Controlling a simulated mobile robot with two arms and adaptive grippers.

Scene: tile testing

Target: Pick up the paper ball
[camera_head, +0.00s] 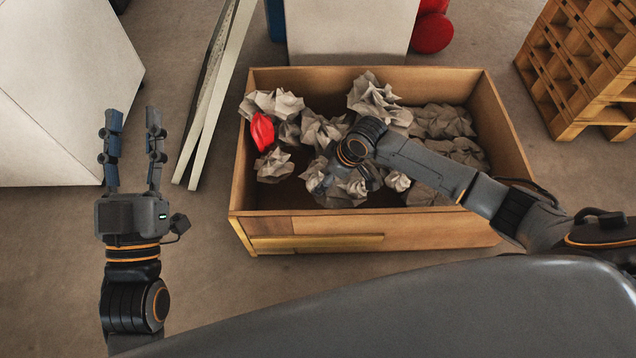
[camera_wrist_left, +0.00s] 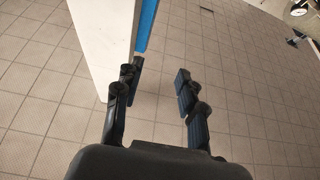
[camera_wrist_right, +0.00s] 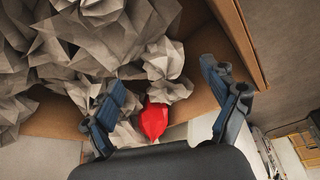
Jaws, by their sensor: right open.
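Several crumpled grey paper balls (camera_head: 376,100) lie heaped in a wooden box (camera_head: 400,232). A crumpled red ball (camera_head: 262,132) lies among them near the box's left wall. In the right wrist view the red ball (camera_wrist_right: 154,120) shows low between my right fingers, with grey paper balls (camera_wrist_right: 98,52) above it. My right gripper (camera_wrist_right: 162,78) is open and points down into the box over the grey paper; its fingers are mostly hidden in the head view. My left gripper (camera_head: 133,112) is open and empty, left of the box and apart from it.
White panels (camera_head: 212,95) stand between my left gripper and the box. A large white block (camera_head: 60,90) is at the far left. Another white block (camera_head: 350,30) stands behind the box. Wooden pallets (camera_head: 590,70) are stacked at the right.

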